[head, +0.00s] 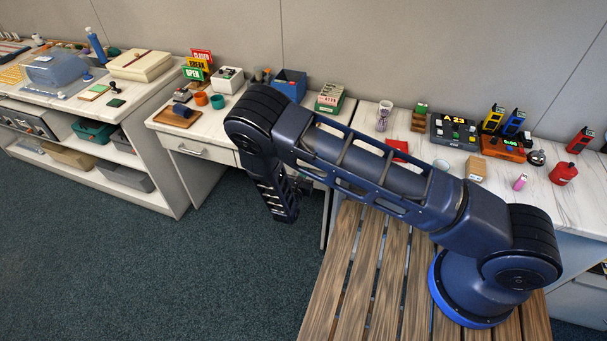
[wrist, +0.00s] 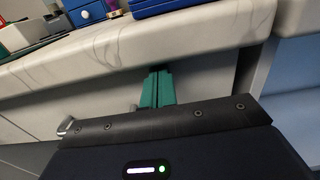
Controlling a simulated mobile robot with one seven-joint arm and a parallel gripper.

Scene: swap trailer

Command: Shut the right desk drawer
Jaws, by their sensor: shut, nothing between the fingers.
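The desk (head: 222,118) has a pale marbled top. Its left drawer (head: 205,153) shows a metal handle and looks flush. The right drawer is mostly hidden behind my arm in the head view. In the wrist view, a pale drawer front (wrist: 100,95) lies under the desk top's thick edge. A metal handle end (wrist: 68,126) shows at the left, past my gripper's body. My gripper (wrist: 157,82) has its teal fingers together and empty, pointing at that front just below the edge. I cannot tell whether the fingers touch it or how far the drawer stands out.
Several things stand on the desk top, including a blue box (head: 291,82), an orange cup (head: 201,99) and a signboard (head: 196,70). A slatted wooden bench (head: 345,270) lies under my base. A shelf unit (head: 165,190) stands left of the desk. The carpet (head: 130,270) in front is clear.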

